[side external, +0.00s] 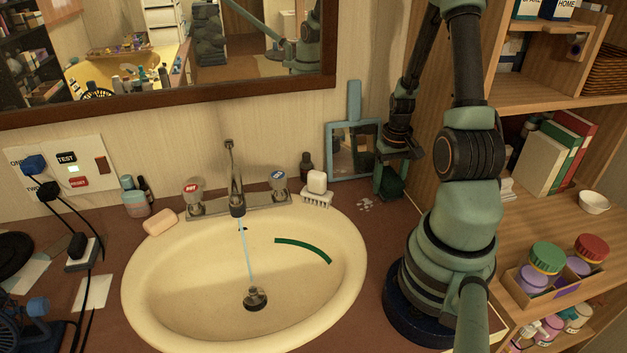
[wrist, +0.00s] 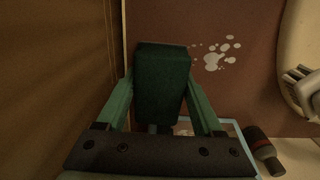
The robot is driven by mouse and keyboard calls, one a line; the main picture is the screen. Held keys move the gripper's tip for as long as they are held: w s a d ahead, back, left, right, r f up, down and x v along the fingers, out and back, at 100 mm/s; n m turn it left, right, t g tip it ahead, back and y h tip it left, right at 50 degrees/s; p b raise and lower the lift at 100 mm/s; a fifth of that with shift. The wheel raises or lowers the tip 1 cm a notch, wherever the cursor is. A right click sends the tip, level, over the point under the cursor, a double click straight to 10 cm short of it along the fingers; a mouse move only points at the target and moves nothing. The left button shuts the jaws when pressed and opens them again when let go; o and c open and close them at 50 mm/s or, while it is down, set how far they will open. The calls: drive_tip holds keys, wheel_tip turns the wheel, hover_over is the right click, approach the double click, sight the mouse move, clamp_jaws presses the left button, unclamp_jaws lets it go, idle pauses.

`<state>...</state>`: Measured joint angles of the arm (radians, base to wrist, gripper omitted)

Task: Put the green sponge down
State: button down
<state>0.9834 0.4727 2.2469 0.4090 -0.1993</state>
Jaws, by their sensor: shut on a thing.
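The green sponge (side external: 391,187) is a dark green block in the back right corner of the counter, beside the wooden shelf side. My gripper (side external: 388,172) points down and is shut on it. In the wrist view the sponge (wrist: 162,75) sits between the two green fingers of my gripper (wrist: 159,92). The sponge is low over the brown counter (wrist: 230,25); I cannot tell whether its underside touches it.
White droplets (side external: 364,205) lie on the counter left of the sponge. A blue-framed hand mirror (side external: 335,127) leans behind, near a dark bottle (side external: 307,165) and a white brush (side external: 317,197). The sink (side external: 190,308) has running water and a green strip (side external: 303,248).

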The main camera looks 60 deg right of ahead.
sight(388, 177)
unclamp_jaws()
wheel_tip(388, 177, up, 12)
drive_tip(key=shift+w+a+f, duration=0.1)
drive_tip(key=shift+w+f, duration=0.05)
drive_tip(key=w+a+r+n+t+h, duration=0.1)
drive_tip(key=w+a+r+n, duration=0.1)
drive_tip(key=w+a+r, duration=0.4)
drive_tip(key=w+a+r+n+t, duration=0.2)
drive_tip(key=w+a+n, duration=0.15)
drive_tip(key=a, duration=0.35)
drive_tip(key=a+r+n, duration=0.1)
drive_tip(key=a, duration=0.3)
drive_tip(key=a+r+n+t, duration=0.1)
drive_tip(key=a+r, duration=0.1)
drive_tip(key=a, duration=0.3)
drive_tip(key=a+r+n+t+y, duration=0.1)
drive_tip(key=a+r, duration=0.1)
drive_tip(key=a, duration=0.3)
drive_tip(key=shift+w+n, duration=0.25)
drive_tip(key=shift+w, duration=0.05)
